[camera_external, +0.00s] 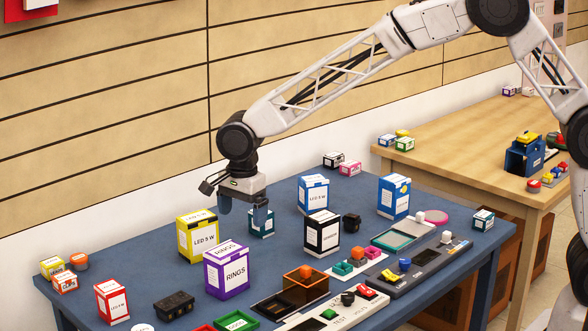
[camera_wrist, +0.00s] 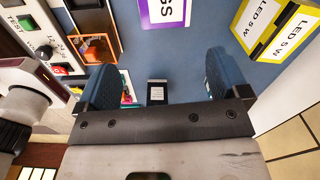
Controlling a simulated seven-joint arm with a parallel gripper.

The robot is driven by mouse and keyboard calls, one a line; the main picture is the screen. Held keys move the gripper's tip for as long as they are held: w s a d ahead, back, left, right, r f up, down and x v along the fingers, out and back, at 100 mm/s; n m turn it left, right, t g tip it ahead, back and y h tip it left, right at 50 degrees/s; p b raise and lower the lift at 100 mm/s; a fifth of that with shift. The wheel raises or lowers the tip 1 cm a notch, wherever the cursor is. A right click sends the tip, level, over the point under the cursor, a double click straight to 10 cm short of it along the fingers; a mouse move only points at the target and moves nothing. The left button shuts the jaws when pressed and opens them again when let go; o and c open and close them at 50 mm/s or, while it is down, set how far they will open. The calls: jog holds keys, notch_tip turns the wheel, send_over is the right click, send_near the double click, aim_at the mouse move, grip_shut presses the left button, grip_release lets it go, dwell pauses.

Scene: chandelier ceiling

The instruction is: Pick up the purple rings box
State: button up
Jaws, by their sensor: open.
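The purple rings box (camera_external: 227,271) is a purple and white carton lettered RINGS, standing upright on the blue table in the external view. It also shows at the top middle of the wrist view (camera_wrist: 166,12), cut off by the frame edge. My gripper (camera_external: 243,212) is open and empty. It hangs above the table, behind the purple box and apart from it. In the wrist view its two blue fingers (camera_wrist: 158,80) are spread wide, with bare blue table and a small dark box (camera_wrist: 157,92) between them.
A yellow LED box (camera_external: 197,239) stands just behind and left of the purple box. A black box (camera_external: 322,234) and a blue box (camera_external: 313,196) stand to the right. A teal-labelled box (camera_external: 262,223) is beside my gripper. An orange bin (camera_external: 305,281) and test panel are at the front right.

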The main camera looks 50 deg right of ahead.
aim_at(226, 249)
jog(key=shift+m, duration=0.6)
jog(key=a+f, duration=0.2)
jog(key=a, duration=0.1)
jog(key=w+a+f, duration=0.1)
jog(key=a, duration=0.1)
jog(key=shift+f, duration=0.3)
jog(key=shift+f, duration=0.15)
jog(key=shift+s+d+f, duration=0.1)
jog(key=shift+f, duration=1.05)
jog(key=shift+f, duration=0.15)
jog(key=shift+f, duration=2.45)
jog(key=shift+c, duration=0.4)
jog(key=c, duration=1)
